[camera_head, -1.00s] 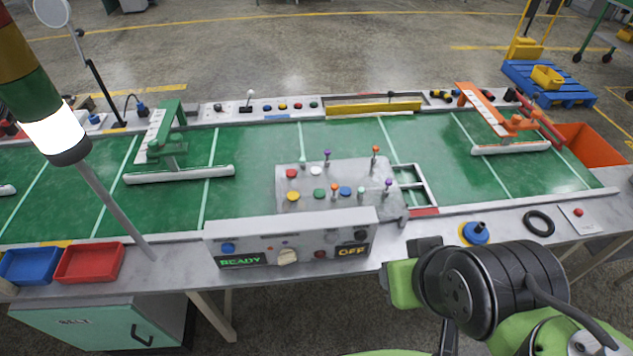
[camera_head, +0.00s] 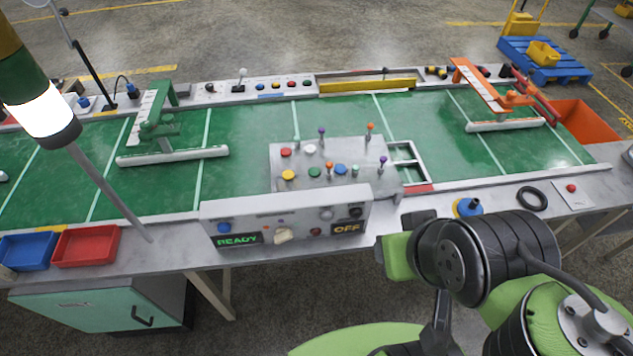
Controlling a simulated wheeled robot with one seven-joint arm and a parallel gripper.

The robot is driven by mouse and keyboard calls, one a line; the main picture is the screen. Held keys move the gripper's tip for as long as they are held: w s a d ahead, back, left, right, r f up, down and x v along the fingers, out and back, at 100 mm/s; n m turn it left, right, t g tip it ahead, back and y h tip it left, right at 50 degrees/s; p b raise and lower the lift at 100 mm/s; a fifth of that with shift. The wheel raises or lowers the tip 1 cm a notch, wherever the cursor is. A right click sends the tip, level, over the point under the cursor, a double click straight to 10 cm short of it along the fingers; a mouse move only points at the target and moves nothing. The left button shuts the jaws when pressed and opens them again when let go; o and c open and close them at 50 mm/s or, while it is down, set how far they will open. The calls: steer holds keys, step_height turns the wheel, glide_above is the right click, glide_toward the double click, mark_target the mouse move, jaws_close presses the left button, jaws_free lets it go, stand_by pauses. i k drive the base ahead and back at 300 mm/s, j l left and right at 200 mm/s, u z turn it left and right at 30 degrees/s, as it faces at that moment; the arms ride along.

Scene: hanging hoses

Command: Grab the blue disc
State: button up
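A small blue disc (camera_head: 341,169) lies on the grey raised plate (camera_head: 300,183) in the middle of the green conveyor belt. It is in the front row of discs, right of a green disc (camera_head: 315,172) and an orange-topped pin (camera_head: 328,170), and just left of a pale green-topped pin (camera_head: 355,170). My arm shows at the lower right, in front of the bench. My gripper is outside the picture, so its distance from the blue disc and its opening are hidden.
Red, white and yellow discs and purple-topped pins share the plate. A control box (camera_head: 285,220) stands in front of it. Bare belt lies left of the plate.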

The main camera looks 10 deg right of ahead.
mark_target(466, 207)
steer(key=z, duration=1.4)
steer(key=i+l+u, duration=0.2)
steer(key=l+u, duration=0.15)
steer(key=u, duration=0.25)
steer(key=i+l+u, duration=0.1)
steer(key=l+u, duration=0.3)
steer(key=u, duration=0.2)
steer(key=l+u, duration=0.55)
steer(key=k+l+u, duration=0.1)
steer(key=l+u, duration=0.2)
steer(key=u, duration=0.3)
steer(key=k+l+u, duration=0.15)
steer(key=l+u, duration=0.25)
steer(key=u, duration=0.2)
steer(key=k+l+u, duration=0.25)
steer(key=u, duration=0.35)
steer(key=k+l+u, duration=0.25)
steer(key=u, duration=0.3)
steer(key=k+u, duration=0.3)
steer(key=u, duration=0.3)
